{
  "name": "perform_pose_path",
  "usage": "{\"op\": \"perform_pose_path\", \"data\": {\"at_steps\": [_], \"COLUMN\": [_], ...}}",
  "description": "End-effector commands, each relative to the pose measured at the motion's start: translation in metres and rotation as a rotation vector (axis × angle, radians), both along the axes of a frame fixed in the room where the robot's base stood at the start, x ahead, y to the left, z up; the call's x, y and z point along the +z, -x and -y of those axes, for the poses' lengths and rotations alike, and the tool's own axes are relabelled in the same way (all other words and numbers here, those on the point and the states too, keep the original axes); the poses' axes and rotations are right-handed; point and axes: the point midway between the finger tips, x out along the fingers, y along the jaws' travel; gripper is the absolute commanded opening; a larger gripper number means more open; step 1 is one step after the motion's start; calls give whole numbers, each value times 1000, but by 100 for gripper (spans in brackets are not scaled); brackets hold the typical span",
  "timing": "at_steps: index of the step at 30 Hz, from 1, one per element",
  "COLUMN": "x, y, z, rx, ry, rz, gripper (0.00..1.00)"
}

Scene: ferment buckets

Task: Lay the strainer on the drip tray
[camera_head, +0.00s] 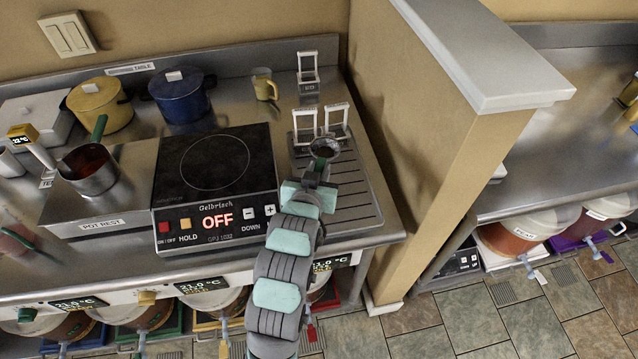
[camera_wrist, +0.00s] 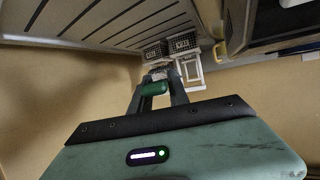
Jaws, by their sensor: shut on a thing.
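The strainer (camera_head: 325,147) has a round dark bowl in the head view, just beyond my gripper (camera_head: 318,172). My gripper is shut on the handle. The ridged metal drip tray (camera_head: 358,208) lies at the right end of the counter, and its slotted surface also shows in the wrist view (camera_wrist: 75,22). The strainer is over the tray's far left part in the head view; I cannot tell whether it touches. My arm hides the tray's left side.
White stands (camera_head: 337,116) rise at the tray's back, close to the strainer. The cooktop (camera_head: 215,165), showing OFF, is left of the tray. A tan partition wall (camera_head: 440,160) stands to the right.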

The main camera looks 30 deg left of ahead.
Motion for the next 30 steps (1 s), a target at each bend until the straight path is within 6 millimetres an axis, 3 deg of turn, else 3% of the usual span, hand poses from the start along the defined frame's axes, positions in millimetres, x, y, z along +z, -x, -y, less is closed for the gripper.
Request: {"op": "perform_pose_path", "data": {"at_steps": [3, 11, 16, 29, 30], "x": [-23, -43, -66, -76, -75], "y": [1, 0, 0, 0, 0], "z": [0, 0, 0, 0, 0], "rx": [1, 0, 0, 1, 1], "ry": [1, 0, 0, -2, -2], "rz": [-6, -2, -2, 2, 2], "gripper": [0, 0, 0, 0, 24]}}
